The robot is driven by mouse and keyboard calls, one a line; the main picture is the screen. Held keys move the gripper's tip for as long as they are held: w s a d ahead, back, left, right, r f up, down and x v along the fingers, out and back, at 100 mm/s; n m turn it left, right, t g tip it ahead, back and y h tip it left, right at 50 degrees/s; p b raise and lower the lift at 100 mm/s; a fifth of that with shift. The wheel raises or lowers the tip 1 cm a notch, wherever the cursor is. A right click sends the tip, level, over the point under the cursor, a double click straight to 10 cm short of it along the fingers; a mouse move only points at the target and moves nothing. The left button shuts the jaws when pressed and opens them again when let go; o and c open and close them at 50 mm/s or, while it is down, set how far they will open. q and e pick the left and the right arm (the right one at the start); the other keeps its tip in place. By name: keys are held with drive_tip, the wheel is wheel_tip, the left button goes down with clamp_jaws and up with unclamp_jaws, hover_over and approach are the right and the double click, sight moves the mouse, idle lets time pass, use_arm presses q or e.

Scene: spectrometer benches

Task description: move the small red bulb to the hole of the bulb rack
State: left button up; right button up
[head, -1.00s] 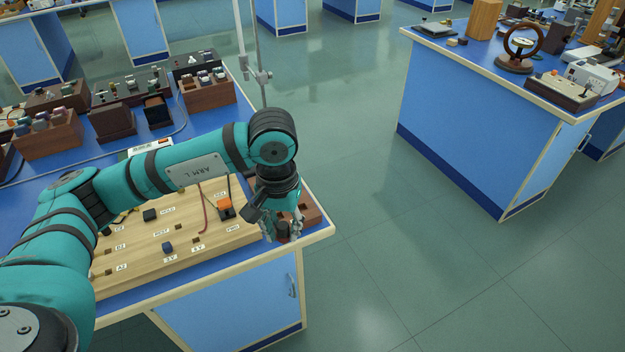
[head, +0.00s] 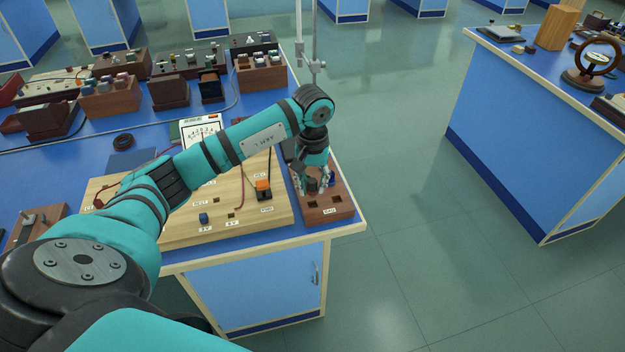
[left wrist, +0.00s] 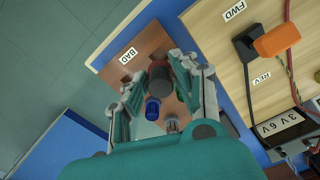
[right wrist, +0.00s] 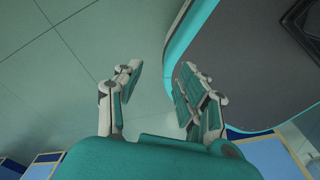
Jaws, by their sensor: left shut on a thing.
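My left gripper (head: 316,187) is shut on the small red bulb (left wrist: 160,72), which shows dark red between the fingers in the left wrist view. The gripper is over the brown wooden bulb rack (head: 342,214), at the right end of the bench. The rack also shows in the left wrist view (left wrist: 147,42), with a BAD label on it. The fingers partly hide the rack's holes, and I cannot tell whether the bulb touches the rack. My right gripper (right wrist: 155,90) is open and empty above the floor.
A blue bulb (left wrist: 152,108) stands in the rack close to the held bulb. A wooden circuit board (head: 235,225) with an orange-topped switch (head: 263,186) lies left of the rack. A metal stand (head: 314,68) rises behind. Wooden boxes (head: 262,75) line the back.

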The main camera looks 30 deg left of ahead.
sight(313, 195)
use_arm(q)
drive_tip(key=shift+d+f+b, duration=0.1)
drive_tip(key=shift+f+b, duration=0.4)
drive_tip(key=shift+f, duration=0.65)
drive_tip(key=shift+f+b, duration=0.65)
drive_tip(key=shift+f, duration=0.1)
drive_tip(key=shift+f+b, duration=0.3)
drive_tip(key=shift+f, duration=0.05)
use_arm(e)
drive_tip(key=f, duration=0.1)
drive_tip(key=a+f, duration=0.1)
drive_tip(key=f, duration=0.1)
drive_tip(key=shift+w+a+f, duration=0.1)
drive_tip(key=shift+a+f, duration=0.05)
drive_tip(key=shift+d, duration=0.2)
use_arm(q)
drive_tip(key=o, duration=1)
use_arm(e)
drive_tip(key=shift+d, duration=0.2)
use_arm(q)
wheel_tip(313, 195, up, 12)
use_arm(e)
drive_tip(key=shift+a, duration=0.15)
